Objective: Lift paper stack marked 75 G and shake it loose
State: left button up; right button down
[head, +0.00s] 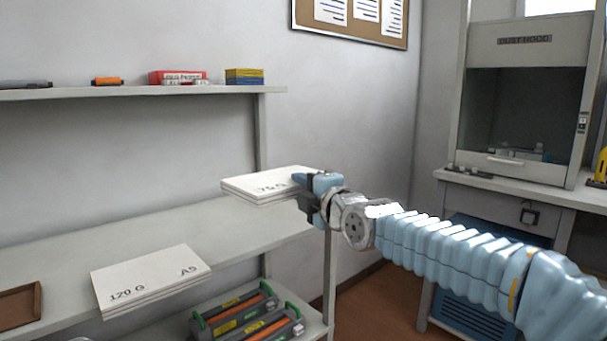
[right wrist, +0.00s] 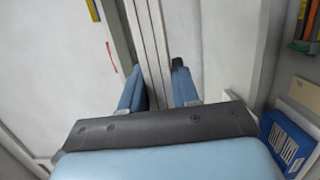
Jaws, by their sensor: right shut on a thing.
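The white paper stack marked 75 G (head: 255,185) is held up in the head view, above the right end of the middle shelf. My right gripper (head: 308,186) is shut on its right edge, and the finger covers part of the label. In the right wrist view the stack's pale layered edge (right wrist: 151,45) runs between the two blue fingers (right wrist: 160,88). Whether the stack touches the shelf behind it cannot be told for sure. My left gripper is not in view.
Another paper stack marked 120 G A5 (head: 150,277) lies on the middle shelf (head: 190,225). Toner cartridges (head: 245,318) sit on the level below. Small boxes (head: 178,77) stand on the top shelf. A brown tray (head: 20,306) is at left. A dust hood (head: 520,100) stands at right.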

jog(key=shift+w+d+r, duration=0.1)
jog(key=shift+w, duration=0.15)
jog(key=shift+s+r, duration=0.2)
jog(key=shift+s, duration=0.05)
jog(key=r, duration=0.4)
jog(key=shift+w+r, duration=0.15)
jog(key=shift+w, duration=0.15)
jog(key=shift+s, duration=0.4)
notch_tip(320, 180, down, 5)
jog(key=shift+r, duration=0.2)
notch_tip(320, 180, up, 6)
jog(key=shift+w+f, duration=0.15)
jog(key=shift+f, duration=0.1)
notch_tip(320, 180, down, 6)
jog(key=shift+w+r, duration=0.15)
jog(key=shift+s+r, duration=0.25)
jog(key=shift+w+f, duration=0.1)
